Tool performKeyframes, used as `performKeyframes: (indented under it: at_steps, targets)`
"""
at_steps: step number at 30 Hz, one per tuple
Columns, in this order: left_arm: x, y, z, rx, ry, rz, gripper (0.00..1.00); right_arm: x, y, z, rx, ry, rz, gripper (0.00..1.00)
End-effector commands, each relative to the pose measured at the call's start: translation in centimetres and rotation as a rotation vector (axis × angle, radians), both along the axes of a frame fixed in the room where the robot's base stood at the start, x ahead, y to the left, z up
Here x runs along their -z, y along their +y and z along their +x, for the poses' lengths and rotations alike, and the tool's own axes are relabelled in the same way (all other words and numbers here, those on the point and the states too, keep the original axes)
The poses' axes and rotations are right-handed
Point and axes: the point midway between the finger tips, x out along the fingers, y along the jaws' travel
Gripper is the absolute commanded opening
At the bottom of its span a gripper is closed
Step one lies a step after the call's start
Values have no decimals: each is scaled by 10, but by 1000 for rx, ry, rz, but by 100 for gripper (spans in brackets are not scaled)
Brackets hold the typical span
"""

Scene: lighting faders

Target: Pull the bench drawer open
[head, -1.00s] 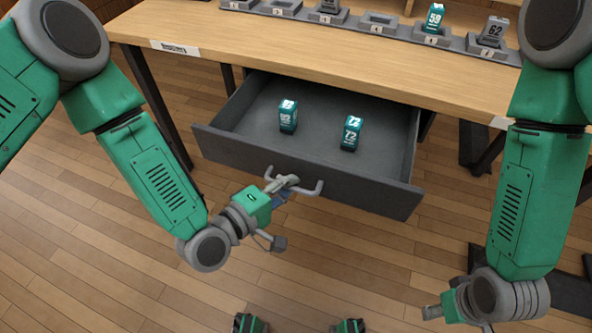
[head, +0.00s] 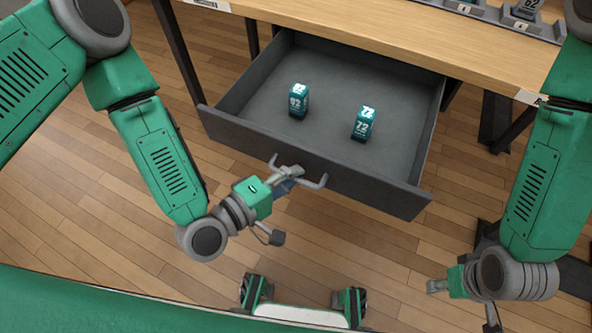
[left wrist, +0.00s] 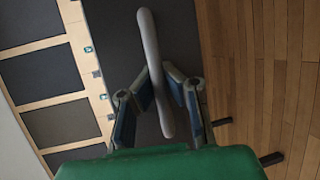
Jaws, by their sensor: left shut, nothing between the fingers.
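The grey bench drawer (head: 315,162) stands well out from under the wooden bench top in the head view, its inside showing. A grey bar handle (head: 318,183) is on its front; it also shows as a long pale bar in the left wrist view (left wrist: 152,65). My left gripper (head: 291,171) is at the handle's left part, its fingers shut with nothing held between them. In the left wrist view its fingers (left wrist: 160,95) lie close by the bar; contact is unclear. My right gripper (head: 437,286) hangs low at the right, away from the drawer; its fingers are too small to judge.
Two teal boxes, marked 92 (head: 298,101) and 72 (head: 362,124), stand upright in the drawer. The bench top (head: 400,50) carries a row of grey numbered holders (head: 490,12) at the back. Dark bench legs flank the drawer.

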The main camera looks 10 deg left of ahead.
Motion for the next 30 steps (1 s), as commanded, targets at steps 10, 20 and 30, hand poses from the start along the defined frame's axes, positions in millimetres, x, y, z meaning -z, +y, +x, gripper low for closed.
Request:
performKeyframes:
  at_steps: [10, 20, 30]
  targets:
    - [0, 0, 1, -5, -2, 2, 31, 0, 0, 0, 0, 0, 0, 40]
    - [-4, 15, -16, -4, 3, 2, 31, -1, 0, -2, 0, -2, 0, 40]
    - [-16, 62, -68, -6, 3, 2, 31, -1, 0, -1, 0, -2, 0, 40]
